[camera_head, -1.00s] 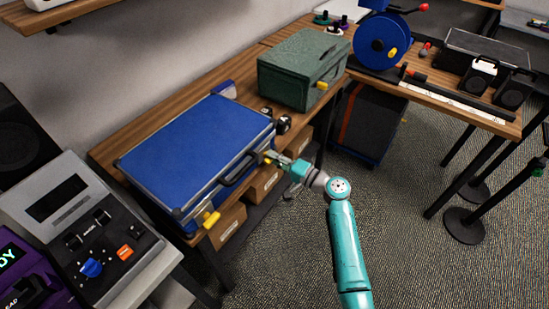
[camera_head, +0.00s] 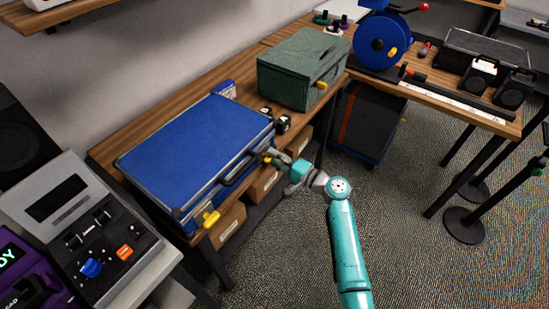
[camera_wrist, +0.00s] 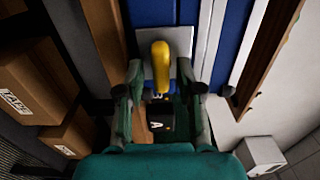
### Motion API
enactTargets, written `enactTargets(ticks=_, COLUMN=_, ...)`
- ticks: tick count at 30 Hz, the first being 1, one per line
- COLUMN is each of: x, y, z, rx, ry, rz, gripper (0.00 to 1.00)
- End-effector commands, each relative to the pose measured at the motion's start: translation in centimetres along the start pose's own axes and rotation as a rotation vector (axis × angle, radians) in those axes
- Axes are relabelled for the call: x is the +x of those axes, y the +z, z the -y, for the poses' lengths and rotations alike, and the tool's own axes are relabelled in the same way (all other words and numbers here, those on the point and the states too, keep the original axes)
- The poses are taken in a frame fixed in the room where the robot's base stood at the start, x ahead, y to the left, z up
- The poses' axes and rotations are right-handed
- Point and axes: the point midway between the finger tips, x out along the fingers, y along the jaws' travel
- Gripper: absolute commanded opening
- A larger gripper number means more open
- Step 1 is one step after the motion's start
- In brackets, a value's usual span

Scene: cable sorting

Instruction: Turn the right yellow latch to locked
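The blue case (camera_head: 195,145) lies shut on the wooden bench, with a dark handle on its front side. Its right yellow latch (camera_head: 267,159) is at the front right, by my gripper (camera_head: 274,157). In the wrist view the yellow latch (camera_wrist: 162,65) stands on a pale metal plate (camera_wrist: 182,42), its long part running up and down the picture. My gripper (camera_wrist: 160,85) is open, one finger on each side of the latch, with gaps visible. Whether a fingertip touches it I cannot tell. The left yellow latch (camera_head: 211,218) sticks out at the case's front left corner.
A green case (camera_head: 300,75) stands behind and right on the bench. Small black-and-white items (camera_head: 282,124) lie between the cases. Cardboard boxes (camera_head: 228,222) sit on the shelf below. A grey control panel (camera_head: 85,225) is at left.

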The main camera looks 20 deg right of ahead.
Motion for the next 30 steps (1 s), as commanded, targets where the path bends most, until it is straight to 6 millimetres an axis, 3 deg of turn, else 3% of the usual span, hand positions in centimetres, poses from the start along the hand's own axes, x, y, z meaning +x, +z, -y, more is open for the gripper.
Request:
enactTargets(ticks=8, x=0.0, y=0.0, z=0.1, rx=-0.001, ry=-0.001, rz=0.001, gripper=0.42)
enactTargets(ticks=13, x=-1.2, y=0.0, z=0.0, rx=-0.001, ry=-0.001, rz=-0.001, gripper=0.42)
enactTargets(ticks=24, x=-8.2, y=-0.1, z=0.0, rx=0.0, ry=0.0, rz=-0.003, gripper=0.42)
enactTargets(ticks=30, x=-11.0, y=-0.1, z=0.0, rx=0.0, ry=-0.001, rz=-0.002, gripper=0.42)
